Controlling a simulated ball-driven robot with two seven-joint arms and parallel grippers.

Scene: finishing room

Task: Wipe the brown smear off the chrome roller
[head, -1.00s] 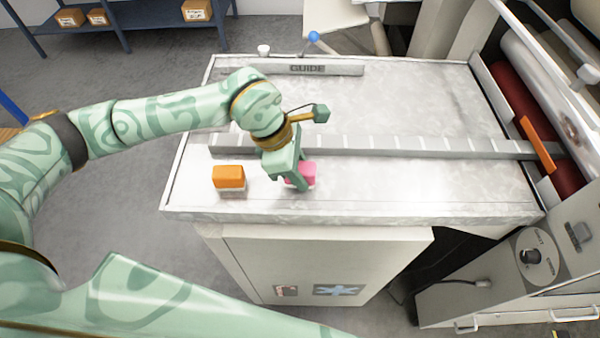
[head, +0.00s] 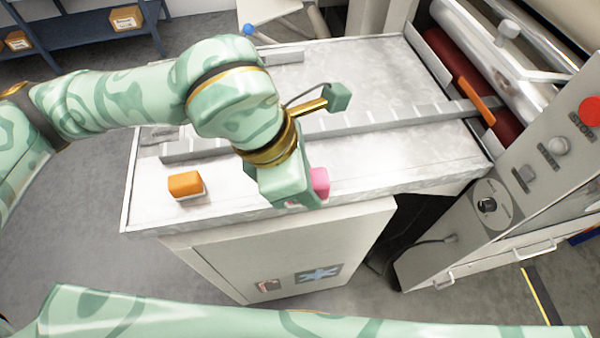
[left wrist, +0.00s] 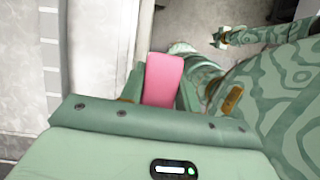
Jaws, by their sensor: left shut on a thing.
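My left gripper (head: 291,203) is shut on a pink block-like pad (head: 320,181), over the front edge of the white table. In the left wrist view the pad (left wrist: 162,78) sits between the fingers (left wrist: 160,92), with the table edge beside it. The chrome roller (head: 508,52) lies at the upper right, behind the red roller, well away from the gripper. I cannot make out the brown smear on it now. Part of my right arm with what looks like its gripper (left wrist: 220,38) shows small in the left wrist view; its jaw state is unclear.
An orange-and-white block (head: 186,184) sits on the table (head: 375,165) at left. A grey fence bar (head: 350,124) crosses the table. A red roller (head: 507,128), an orange bar (head: 477,101) and a control panel (head: 540,165) with a red button (head: 591,111) stand at right.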

